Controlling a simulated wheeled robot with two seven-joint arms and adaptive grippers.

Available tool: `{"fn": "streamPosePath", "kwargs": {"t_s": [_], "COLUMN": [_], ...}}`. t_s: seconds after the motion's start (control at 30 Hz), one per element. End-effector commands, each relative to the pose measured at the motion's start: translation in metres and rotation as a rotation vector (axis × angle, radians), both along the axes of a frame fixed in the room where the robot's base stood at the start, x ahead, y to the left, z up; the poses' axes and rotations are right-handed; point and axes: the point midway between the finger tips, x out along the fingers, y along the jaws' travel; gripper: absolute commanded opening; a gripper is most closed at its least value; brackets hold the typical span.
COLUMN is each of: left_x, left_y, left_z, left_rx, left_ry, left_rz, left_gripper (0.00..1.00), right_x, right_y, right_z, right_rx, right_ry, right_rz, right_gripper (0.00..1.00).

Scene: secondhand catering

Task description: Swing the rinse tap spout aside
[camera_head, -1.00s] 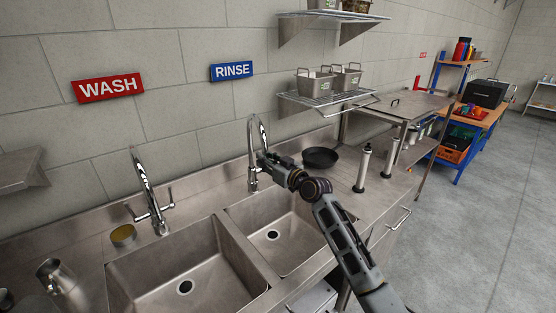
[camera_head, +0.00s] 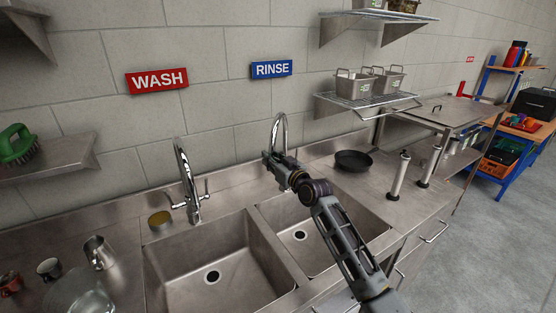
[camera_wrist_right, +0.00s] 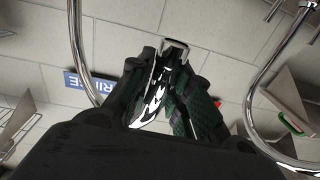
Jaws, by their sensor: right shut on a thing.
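The chrome rinse tap (camera_head: 286,135) is a tall arched tap behind the right-hand sink bowl, below the blue RINSE sign. Its spout arches over to the left of its riser, toward the wash side. My right gripper (camera_head: 270,158) is at the hanging end of the spout and is shut on it. In the right wrist view the gripper fingers (camera_wrist_right: 168,85) close around a chrome piece, the spout end (camera_wrist_right: 158,92). The tap's base is hidden behind my right arm. My left gripper is not in view.
The wash tap (camera_head: 186,180) stands to the left, clear of my gripper. A black pan (camera_head: 353,160) and two upright white cylinders (camera_head: 399,175) stand right of the sink.

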Motion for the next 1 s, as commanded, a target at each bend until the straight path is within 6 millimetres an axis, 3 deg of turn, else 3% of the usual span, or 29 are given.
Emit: {"fn": "streamPosePath", "kwargs": {"t_s": [0.37, 0.4, 0.53, 1.0], "left_x": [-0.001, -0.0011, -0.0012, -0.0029], "left_y": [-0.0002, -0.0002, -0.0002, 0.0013], "left_z": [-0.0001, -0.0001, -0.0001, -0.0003], "left_rx": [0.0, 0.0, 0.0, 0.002], "left_ry": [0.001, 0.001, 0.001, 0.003], "left_rz": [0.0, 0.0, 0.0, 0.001], "left_gripper": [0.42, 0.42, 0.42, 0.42], "right_x": [-0.0004, -0.0004, -0.0001, -0.0016], "right_y": [0.0019, 0.0019, 0.0014, -0.0007], "right_z": [-0.0012, -0.0012, -0.001, -0.0005], "right_rx": [-0.007, -0.007, -0.005, -0.001], "right_ry": [-0.002, -0.002, -0.002, 0.001], "right_rz": [0.001, 0.001, 0.001, 0.0], "right_gripper": [0.0, 0.25, 0.42, 0.42]}}
